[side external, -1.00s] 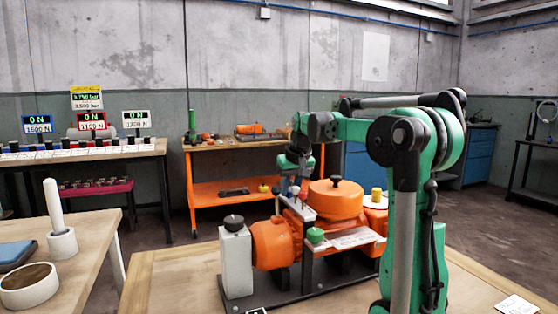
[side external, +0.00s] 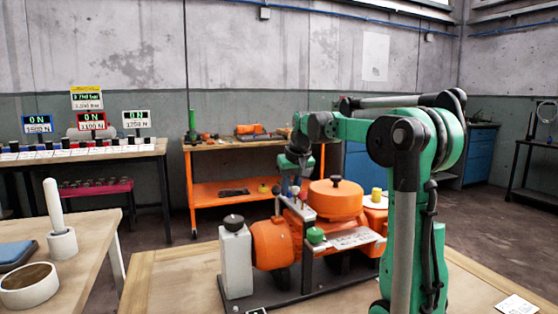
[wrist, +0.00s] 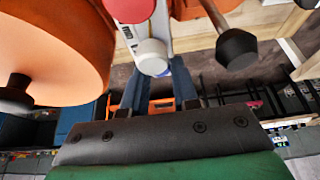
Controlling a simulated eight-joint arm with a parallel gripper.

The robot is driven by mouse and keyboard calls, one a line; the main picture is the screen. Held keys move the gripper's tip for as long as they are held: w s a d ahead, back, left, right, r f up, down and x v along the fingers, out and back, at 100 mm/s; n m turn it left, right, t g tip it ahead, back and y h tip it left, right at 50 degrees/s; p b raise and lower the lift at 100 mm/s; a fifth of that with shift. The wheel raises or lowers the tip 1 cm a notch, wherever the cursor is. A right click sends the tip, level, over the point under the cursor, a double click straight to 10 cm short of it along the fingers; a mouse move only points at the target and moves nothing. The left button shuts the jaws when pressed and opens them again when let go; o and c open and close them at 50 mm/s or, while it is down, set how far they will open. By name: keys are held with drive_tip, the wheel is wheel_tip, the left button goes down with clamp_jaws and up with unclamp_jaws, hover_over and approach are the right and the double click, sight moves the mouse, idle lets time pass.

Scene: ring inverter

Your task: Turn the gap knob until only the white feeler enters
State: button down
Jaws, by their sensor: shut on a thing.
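My gripper (side external: 299,168) points down over the orange ring inverter at its left front. In the wrist view its two dark blue fingers (wrist: 157,90) close around a white round-topped piece (wrist: 152,57), which looks like the white feeler's handle. A red round cap (wrist: 131,8) sits just beyond it, and a bit of blue (wrist: 178,68) shows beside it. In the side view a small red piece (side external: 303,195) and a green cap (side external: 315,235) show on the machine. A black knob (wrist: 237,48) stands right of the fingers. Feeler tips and the gap are hidden.
The orange drum (side external: 335,200) with a black top knob stands close to my gripper. A grey block (side external: 235,258) with a dark knob (side external: 233,222) stands at the left end of the black base. A yellow cap (side external: 377,194) is at the right.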

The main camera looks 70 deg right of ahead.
drive_tip(key=shift+r, duration=1.35)
drive_tip(key=c, duration=0.7)
unclamp_jaws()
drive_tip(key=shift+o, duration=0.2)
drive_tip(key=shift+v, duration=2.8)
